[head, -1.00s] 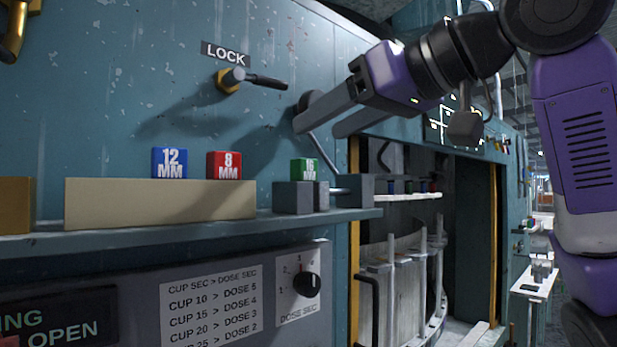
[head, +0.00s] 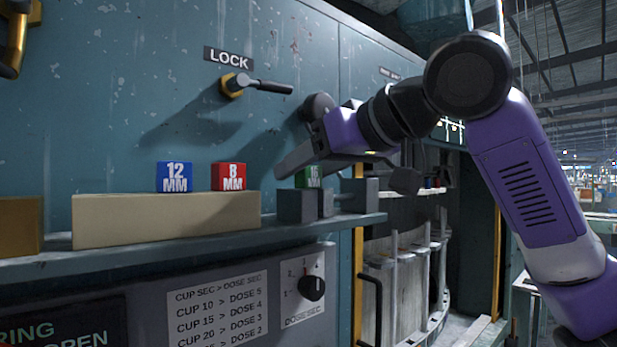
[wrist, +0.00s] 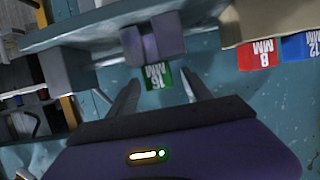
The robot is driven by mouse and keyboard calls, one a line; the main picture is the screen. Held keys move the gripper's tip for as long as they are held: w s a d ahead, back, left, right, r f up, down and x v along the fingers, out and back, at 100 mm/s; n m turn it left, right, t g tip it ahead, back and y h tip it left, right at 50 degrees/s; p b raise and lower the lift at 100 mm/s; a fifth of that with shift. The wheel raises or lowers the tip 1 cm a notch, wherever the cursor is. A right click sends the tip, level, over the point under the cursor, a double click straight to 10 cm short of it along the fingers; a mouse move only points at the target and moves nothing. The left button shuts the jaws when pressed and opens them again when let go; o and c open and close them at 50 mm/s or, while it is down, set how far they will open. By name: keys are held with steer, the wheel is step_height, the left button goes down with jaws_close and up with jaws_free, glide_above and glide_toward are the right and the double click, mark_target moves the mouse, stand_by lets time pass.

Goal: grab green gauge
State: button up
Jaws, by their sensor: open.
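The green gauge (head: 313,177), marked 16 MM, sits on the shelf at the grey vise-like blocks (head: 305,205); whether they clamp it I cannot tell. My gripper (head: 287,167) is just in front of and above it in the head view, and a finger partly hides it. In the wrist view the green gauge (wrist: 157,77) lies ahead, between the lines of the two spread fingers (wrist: 160,88). The gripper is open and empty. The gauge shows no clear contact with either finger.
A blue 12 MM block (head: 174,177) and a red 8 MM block (head: 229,177) sit on a beige bar (head: 165,220) to the left. The LOCK lever (head: 262,86) sticks out of the wall above. The shelf (head: 200,241) runs below.

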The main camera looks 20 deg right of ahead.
steer(key=shift+c, duration=0.5)
jaws_close()
